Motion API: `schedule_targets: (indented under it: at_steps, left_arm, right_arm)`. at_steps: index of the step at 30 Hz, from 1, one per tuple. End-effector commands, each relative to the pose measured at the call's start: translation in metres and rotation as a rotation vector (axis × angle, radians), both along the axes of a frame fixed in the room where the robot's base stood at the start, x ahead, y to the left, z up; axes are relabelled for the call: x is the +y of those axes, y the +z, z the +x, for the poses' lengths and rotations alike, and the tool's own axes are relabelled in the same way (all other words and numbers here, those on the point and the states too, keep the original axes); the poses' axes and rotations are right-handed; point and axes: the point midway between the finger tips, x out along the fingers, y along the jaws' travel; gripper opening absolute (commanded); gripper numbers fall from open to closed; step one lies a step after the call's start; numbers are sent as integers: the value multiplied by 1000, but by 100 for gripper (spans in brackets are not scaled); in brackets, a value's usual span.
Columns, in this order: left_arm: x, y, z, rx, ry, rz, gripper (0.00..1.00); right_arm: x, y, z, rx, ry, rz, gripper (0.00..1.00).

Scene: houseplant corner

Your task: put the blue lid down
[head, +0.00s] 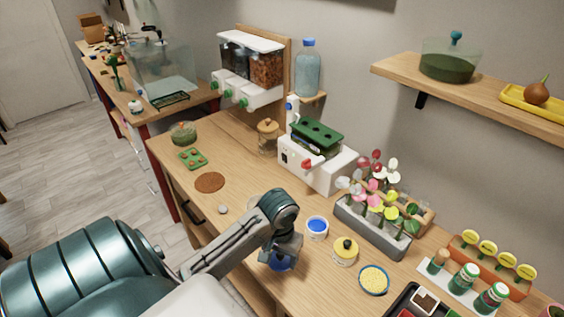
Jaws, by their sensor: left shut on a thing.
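My left gripper (281,250) reaches in from the left and points down near the front edge of the table. It is shut on the blue lid (281,263), a round blue disc partly hidden under the fingers. I cannot tell whether the lid touches the table top or hangs just above it. A small white tub (317,228) with a blue round top or content stands just right of and behind the gripper, apart from it. My right gripper is not in view.
A yellow-lidded jar (345,251) and a dish of yellow grains (374,280) stand to the right. Behind are a grey flower rack (374,233) and a white machine (316,170). A brown round mat (209,182) lies left, with bare wooden table (240,175) beside it.

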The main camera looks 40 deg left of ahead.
Motion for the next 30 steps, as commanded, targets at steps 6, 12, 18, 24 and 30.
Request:
schedule_targets:
  at_steps: [6, 12, 18, 24, 30]
  left_arm:
    - [18, -4, 27, 0, 1, 0, 41]
    - [19, -18, 28, 1, 0, -3, 41]
    - [19, -38, 28, 2, 0, -1, 41]
    - [19, -39, 28, 0, -1, 0, 41]
    - [19, -41, 28, 1, -1, 0, 78]
  right_arm:
    - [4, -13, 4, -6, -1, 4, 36]
    - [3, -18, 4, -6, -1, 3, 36]
    - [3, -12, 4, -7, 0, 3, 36]
    - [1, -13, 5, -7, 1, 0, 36]
    - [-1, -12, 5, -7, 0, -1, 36]
